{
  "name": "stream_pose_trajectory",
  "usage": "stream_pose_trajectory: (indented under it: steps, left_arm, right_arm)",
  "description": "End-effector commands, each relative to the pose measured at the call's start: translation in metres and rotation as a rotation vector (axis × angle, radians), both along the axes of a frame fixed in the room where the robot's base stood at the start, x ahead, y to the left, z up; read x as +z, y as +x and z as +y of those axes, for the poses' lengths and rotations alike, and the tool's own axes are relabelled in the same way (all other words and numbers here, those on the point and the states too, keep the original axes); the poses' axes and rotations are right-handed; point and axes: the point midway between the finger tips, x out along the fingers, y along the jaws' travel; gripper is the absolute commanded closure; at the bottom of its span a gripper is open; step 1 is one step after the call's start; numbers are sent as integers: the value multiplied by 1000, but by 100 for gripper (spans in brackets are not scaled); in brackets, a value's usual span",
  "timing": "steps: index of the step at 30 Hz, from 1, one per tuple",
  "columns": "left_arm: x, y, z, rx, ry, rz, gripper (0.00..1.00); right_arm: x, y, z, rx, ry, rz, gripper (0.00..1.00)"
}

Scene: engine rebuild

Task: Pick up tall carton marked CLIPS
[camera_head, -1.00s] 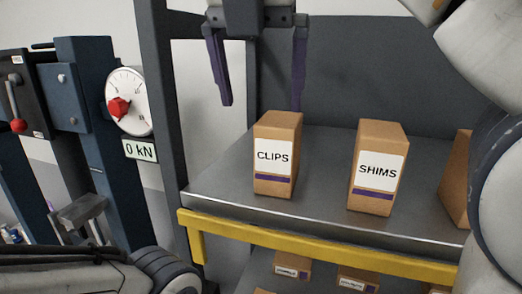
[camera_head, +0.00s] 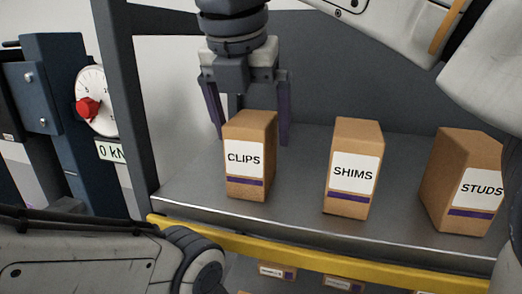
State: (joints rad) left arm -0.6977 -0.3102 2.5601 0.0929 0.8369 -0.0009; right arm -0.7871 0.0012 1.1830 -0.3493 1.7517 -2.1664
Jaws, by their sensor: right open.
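The tall brown carton marked CLIPS (camera_head: 246,190) stands upright at the left of the metal shelf, with a white label and a purple stripe. My right gripper (camera_head: 250,138) points down at the carton with its fingers spread. One finger shows at the carton's upper left and the other at its upper right, partly behind it. I cannot tell whether the fingers touch the carton. My left gripper is out of view; part of my left arm shows at the lower left.
A SHIMS carton (camera_head: 352,198) and a STUDS carton (camera_head: 453,190) stand to the right on the same shelf (camera_head: 300,215). A yellow rail (camera_head: 320,252) runs along the front edge. A dark post (camera_head: 124,110) rises at the left. Smaller boxes sit below.

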Motion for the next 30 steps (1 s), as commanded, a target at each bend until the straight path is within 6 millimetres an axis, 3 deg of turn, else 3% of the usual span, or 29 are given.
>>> stream_pose_trajectory:
  steps: [3,6,15,23,30]
  left_arm:
    - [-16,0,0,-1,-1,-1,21]
    - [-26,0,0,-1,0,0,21]
    - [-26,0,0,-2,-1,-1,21]
    - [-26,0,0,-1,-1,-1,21]
    - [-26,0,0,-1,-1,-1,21]
  right_arm:
    - [-23,3,3,11,1,0,0]
    - [-31,5,2,10,1,0,0]
    - [-30,5,0,7,1,0,0]
    - [-30,5,0,7,1,1,99]
    - [-29,5,0,7,1,0,100]
